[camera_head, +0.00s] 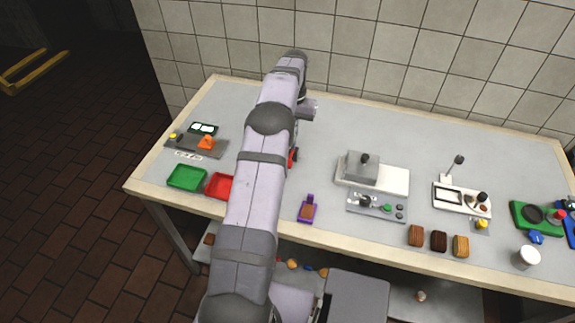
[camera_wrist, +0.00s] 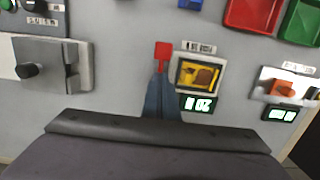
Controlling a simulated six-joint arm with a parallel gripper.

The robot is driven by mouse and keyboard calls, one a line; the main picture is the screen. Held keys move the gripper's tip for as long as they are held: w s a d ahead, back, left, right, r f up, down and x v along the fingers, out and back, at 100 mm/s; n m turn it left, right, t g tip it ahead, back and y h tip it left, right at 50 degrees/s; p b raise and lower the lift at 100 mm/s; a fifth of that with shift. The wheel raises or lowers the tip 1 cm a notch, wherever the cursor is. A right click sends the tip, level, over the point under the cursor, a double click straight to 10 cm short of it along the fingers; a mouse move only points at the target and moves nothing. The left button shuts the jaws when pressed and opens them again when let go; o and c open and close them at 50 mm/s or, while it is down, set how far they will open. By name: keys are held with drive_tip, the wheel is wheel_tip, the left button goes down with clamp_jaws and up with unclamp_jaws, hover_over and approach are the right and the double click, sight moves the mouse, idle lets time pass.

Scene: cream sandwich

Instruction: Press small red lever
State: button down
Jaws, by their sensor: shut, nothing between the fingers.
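The small red lever (camera_head: 293,157) shows only as a red bit at the right edge of my arm in the head view. In the wrist view, a red square end of the lever (camera_wrist: 163,52) stands just beyond the tips of my gripper (camera_wrist: 160,72). The blue-grey fingers are together and hold nothing. The tips overlap the lower part of the red piece in the picture; I cannot tell whether they touch it. A device with a yellow window (camera_wrist: 199,74) and a lit display (camera_wrist: 198,103) sits right beside the lever. My arm hides this spot and my gripper in the head view.
A green tray (camera_head: 187,187) and a red tray (camera_head: 219,195) lie at the table's left front. An orange-handled device (camera_head: 207,143) stands behind them. A purple holder (camera_head: 307,221) and a white machine (camera_head: 395,180) are to the right. The table behind is bare.

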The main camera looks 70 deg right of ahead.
drive_tip(key=shift+r, duration=1.65)
drive_tip(key=w+a+r+n, duration=0.15)
drive_tip(key=w+a, duration=0.25)
drive_tip(key=w, duration=0.4)
drive_tip(key=w+a+r+n, duration=0.1)
drive_tip(key=w+a+n, duration=0.25)
drive_tip(key=w, duration=0.35)
drive_tip(key=w+a+r+n, duration=0.1)
drive_tip(key=w+a+n, duration=0.1)
drive_tip(key=w+a, duration=0.5)
drive_tip(key=w+a+n, duration=0.2)
drive_tip(key=w+a, duration=0.2)
drive_tip(key=a, duration=0.7)
drive_tip(key=s+a+n+h, duration=0.15)
drive_tip(key=a+n, duration=0.35)
drive_tip(key=a, duration=1.4)
drive_tip(key=s+a+f+n, duration=0.4)
drive_tip(key=s+a, duration=0.6)
drive_tip(key=shift+a, duration=0.4)
